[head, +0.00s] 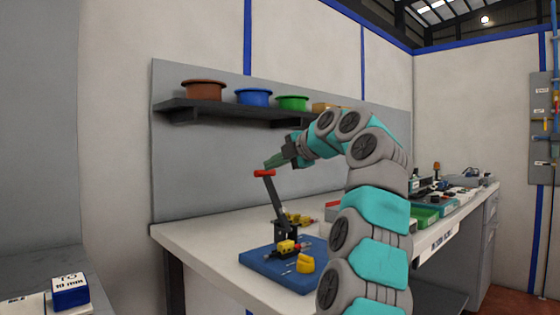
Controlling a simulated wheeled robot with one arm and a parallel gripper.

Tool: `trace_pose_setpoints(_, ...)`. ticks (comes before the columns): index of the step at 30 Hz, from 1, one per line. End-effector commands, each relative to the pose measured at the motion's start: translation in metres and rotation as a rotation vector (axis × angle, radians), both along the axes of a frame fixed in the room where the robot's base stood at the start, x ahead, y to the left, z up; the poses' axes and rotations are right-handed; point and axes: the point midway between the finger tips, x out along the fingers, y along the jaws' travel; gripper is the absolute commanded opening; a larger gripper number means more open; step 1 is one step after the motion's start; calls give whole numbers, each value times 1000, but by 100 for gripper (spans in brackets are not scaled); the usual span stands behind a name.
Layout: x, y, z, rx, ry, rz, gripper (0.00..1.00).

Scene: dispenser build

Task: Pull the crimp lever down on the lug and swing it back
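The crimp lever (273,197) is a dark bar with a red handle (264,173) on top. It stands nearly upright, leaning a little left, on a black crimp press (287,229). The press stands on a blue board (260,262) on the white workbench. A yellow and black block (287,247) sits at the foot of the press; I cannot make out the lug itself. My gripper (272,163) is just above the red handle, pointing left and down. Its fingers look close together, but they are too small to tell open from shut, and contact with the handle is unclear.
A loose yellow piece (305,264) lies at the board's right. Yellow parts (300,218) are behind the press. A shelf (210,110) with coloured bowls hangs on the back panel. Green trays (425,214) and other items crowd the bench's right end. The bench's left part is clear.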

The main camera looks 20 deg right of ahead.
Motion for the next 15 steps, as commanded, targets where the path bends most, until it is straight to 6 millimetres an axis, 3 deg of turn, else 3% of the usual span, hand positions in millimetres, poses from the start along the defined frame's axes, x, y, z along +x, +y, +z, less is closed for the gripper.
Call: trace_pose_setpoints(15, 15, 6, -7, 0, 2, 2, 0)
